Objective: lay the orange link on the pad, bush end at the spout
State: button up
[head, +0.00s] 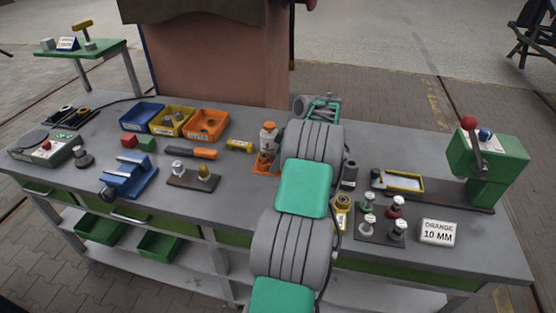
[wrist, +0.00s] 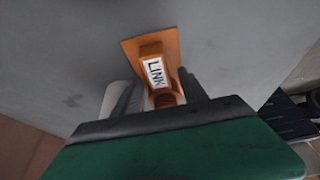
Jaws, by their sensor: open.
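In the wrist view an orange piece (wrist: 153,50) with a white LINK label sits on a flat orange plate (wrist: 133,50). My gripper (wrist: 155,91) is open, with a finger on each side of its ribbed near end; I cannot see contact. In the head view an orange-topped piece (head: 268,127) with a pale middle stands over the orange plate (head: 262,170), left of my arm. It appears to be the same piece. My gripper is hidden by my arm there. A yellow-framed pale plate (head: 421,184), perhaps the pad, lies before a green lever stand (head: 490,180). I cannot make out a spout.
Blue (head: 141,117), yellow (head: 172,121) and orange (head: 206,125) bins stand at the back left. An orange-handled tool (head: 190,152) and a yellow piece (head: 239,146) lie nearby. Right of my arm are several knobbed pieces on a dark board (head: 381,238) and an ORANGE 10 MM card (head: 438,232).

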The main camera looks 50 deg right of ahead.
jog(key=p+v, duration=0.3)
jog(key=v, duration=0.9)
jog(key=w+a+r, duration=0.7)
jog(key=w+a, duration=0.3)
jog(key=a, duration=0.3)
jog(key=w+a+r+m, duration=0.1)
jog(key=w+a+r, duration=0.1)
jog(key=a, duration=0.7)
jog(key=w+a+r+m, duration=0.1)
jog(key=a, duration=0.7)
jog(key=s+a+m+h, duration=0.1)
jog(key=s+a, duration=0.2)
jog(key=a, duration=0.4)
jog(key=s+a, duration=0.3)
jog(key=a, duration=0.3)
jog(key=s+a+f+m, duration=0.1)
jog(key=s+a+f, duration=0.3)
jog(key=s, duration=0.5)
jog(key=a, duration=0.2)
jog(key=shift+a+f+m+h, duration=0.3)
jog(key=shift+f+h, duration=0.05)
jog(key=shift+h, duration=0.05)
